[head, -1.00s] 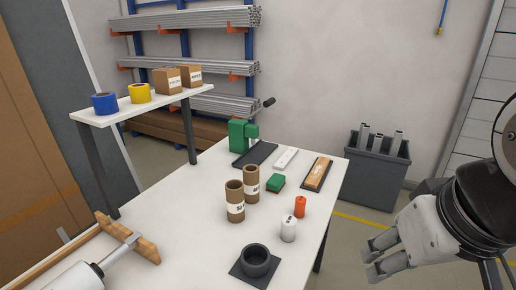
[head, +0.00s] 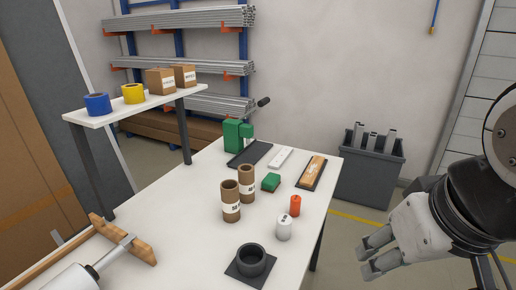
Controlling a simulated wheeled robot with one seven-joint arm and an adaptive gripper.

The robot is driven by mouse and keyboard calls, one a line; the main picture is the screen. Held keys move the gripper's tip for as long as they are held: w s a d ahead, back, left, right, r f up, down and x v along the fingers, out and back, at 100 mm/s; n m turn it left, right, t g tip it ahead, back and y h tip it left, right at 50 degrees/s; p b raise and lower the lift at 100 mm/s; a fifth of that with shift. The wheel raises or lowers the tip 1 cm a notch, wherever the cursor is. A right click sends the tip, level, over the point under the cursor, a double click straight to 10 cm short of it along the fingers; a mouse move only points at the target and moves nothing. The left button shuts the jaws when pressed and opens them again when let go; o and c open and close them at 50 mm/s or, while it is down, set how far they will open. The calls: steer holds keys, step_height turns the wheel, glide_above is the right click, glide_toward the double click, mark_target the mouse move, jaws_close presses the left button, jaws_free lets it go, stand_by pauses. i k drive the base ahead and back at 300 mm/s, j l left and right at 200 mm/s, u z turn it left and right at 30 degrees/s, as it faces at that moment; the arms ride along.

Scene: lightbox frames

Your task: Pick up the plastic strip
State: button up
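A flat white strip (head: 280,158), which looks like the plastic strip, lies on the white table (head: 185,222) near its far end. It sits between the green device on a dark base and a dark tray with an orange-brown block. My gripper (head: 366,257) is to the right of the table, over the floor side, well apart from the strip. Its two fingers are spread with a gap between them, and nothing is held.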

mark_target(276, 162)
steer(key=i+l+u, duration=0.1)
steer(key=i+l, duration=0.2)
steer(key=i+l+u, duration=0.1)
steer(key=i+l, duration=0.15)
steer(key=i+l+u, duration=0.1)
steer(key=i+l, duration=0.15)
steer(key=l, duration=0.15)
steer(key=i+l+u, duration=0.25)
steer(key=i+l, duration=0.25)
steer(key=l, duration=0.25)
steer(key=i+l+u, duration=0.1)
steer(key=l, duration=0.35)
steer(key=i+l+u, duration=0.1)
steer(key=i+l, duration=0.2)
steer(key=i+l+u, duration=0.1)
steer(key=l, duration=0.45)
steer(key=i, duration=0.05)
